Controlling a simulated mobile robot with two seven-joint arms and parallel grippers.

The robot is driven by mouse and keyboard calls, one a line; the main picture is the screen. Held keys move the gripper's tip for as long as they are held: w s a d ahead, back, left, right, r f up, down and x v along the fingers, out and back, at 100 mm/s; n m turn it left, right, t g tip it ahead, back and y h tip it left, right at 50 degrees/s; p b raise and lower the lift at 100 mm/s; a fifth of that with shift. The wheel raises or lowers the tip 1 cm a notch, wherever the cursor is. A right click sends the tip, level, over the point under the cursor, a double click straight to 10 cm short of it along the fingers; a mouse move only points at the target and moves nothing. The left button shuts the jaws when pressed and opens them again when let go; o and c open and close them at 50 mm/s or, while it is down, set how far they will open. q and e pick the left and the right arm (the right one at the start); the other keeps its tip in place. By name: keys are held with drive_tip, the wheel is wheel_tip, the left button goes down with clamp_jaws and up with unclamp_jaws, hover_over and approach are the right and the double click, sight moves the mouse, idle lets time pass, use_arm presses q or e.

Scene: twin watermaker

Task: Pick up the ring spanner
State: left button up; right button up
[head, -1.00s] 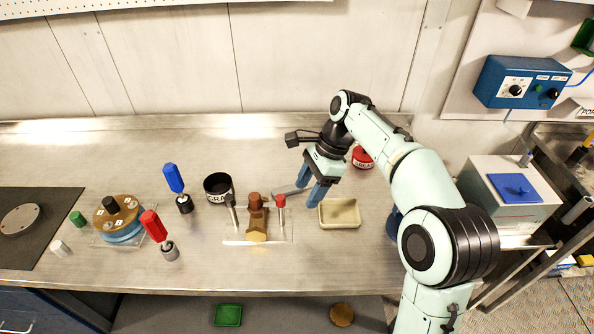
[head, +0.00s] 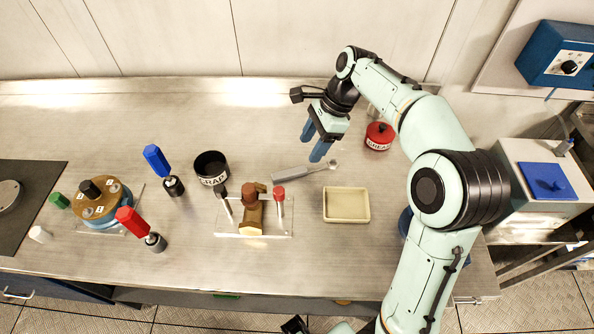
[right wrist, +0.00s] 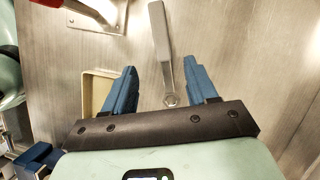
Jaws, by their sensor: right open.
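The ring spanner (head: 290,174) lies on the steel bench, its grey handle to the left and its ring end to the right. My right gripper (head: 313,144) is open and empty, and in the head view it shows just behind the spanner. In the right wrist view, the spanner (right wrist: 162,50) runs up the picture with its ring end low between the two blue fingers (right wrist: 160,68). The fingers appear apart from it, above the bench. My left gripper does not show.
A cream tray (head: 346,220) sits in front and to the right of the spanner. A red tin (head: 379,136) stands to the right. The bench behind is clear.

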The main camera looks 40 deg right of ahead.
sight(297, 170)
drive_tip(key=b+x, duration=0.1)
drive_tip(key=x, duration=0.7)
drive_tip(key=shift+w+f, duration=0.15)
drive_tip(key=shift+f, duration=0.25)
clamp_jaws()
